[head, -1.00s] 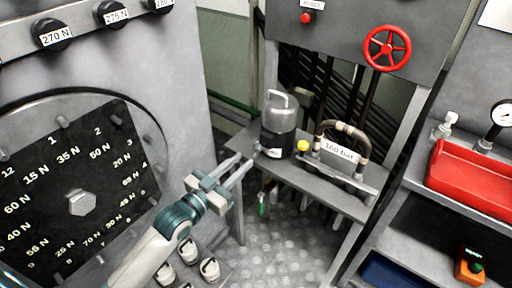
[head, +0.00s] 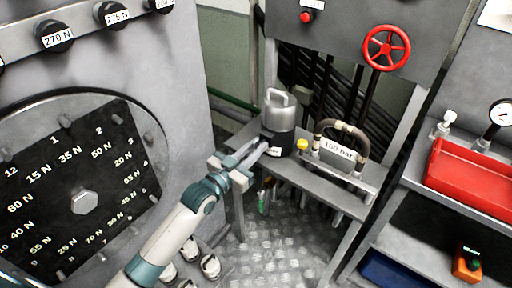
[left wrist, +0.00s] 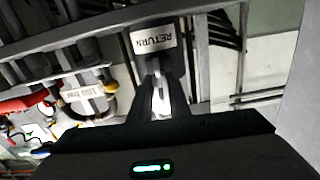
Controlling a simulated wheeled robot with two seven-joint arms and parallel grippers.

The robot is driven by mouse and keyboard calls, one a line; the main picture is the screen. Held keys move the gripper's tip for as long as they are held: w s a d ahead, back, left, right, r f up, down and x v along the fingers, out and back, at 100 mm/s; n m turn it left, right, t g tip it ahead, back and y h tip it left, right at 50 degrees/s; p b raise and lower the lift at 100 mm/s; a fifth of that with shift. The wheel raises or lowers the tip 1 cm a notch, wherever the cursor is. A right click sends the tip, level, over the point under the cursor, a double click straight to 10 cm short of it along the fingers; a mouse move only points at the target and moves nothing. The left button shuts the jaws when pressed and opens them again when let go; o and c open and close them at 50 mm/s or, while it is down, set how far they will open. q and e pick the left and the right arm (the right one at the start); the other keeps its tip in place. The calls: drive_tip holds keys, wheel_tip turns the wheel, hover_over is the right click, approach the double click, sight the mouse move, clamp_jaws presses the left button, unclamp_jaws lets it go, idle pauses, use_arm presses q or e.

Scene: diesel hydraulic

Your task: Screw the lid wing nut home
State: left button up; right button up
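The silver canister (head: 279,112) with a handle on its lid and a black lower body stands upright on the small grey bench. Its label reads RETURN in the left wrist view (left wrist: 154,40). My left gripper (head: 263,149) is just left of the canister's lower body, its two fingers pointing at it with a gap between them. In the left wrist view the fingers (left wrist: 162,112) reach toward the labelled body, and a pale piece shows between them; I cannot tell what it is. I cannot make out the wing nut clearly. My right gripper is not in view.
A yellow knob (head: 302,145) and a curved hose with a 160 bar label (head: 338,150) are right of the canister on the bench (head: 322,183). A large round dial plate (head: 84,203) fills the left. A red tray (head: 470,180) is at the right.

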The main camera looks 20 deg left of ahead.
use_arm(q)
clamp_jaws()
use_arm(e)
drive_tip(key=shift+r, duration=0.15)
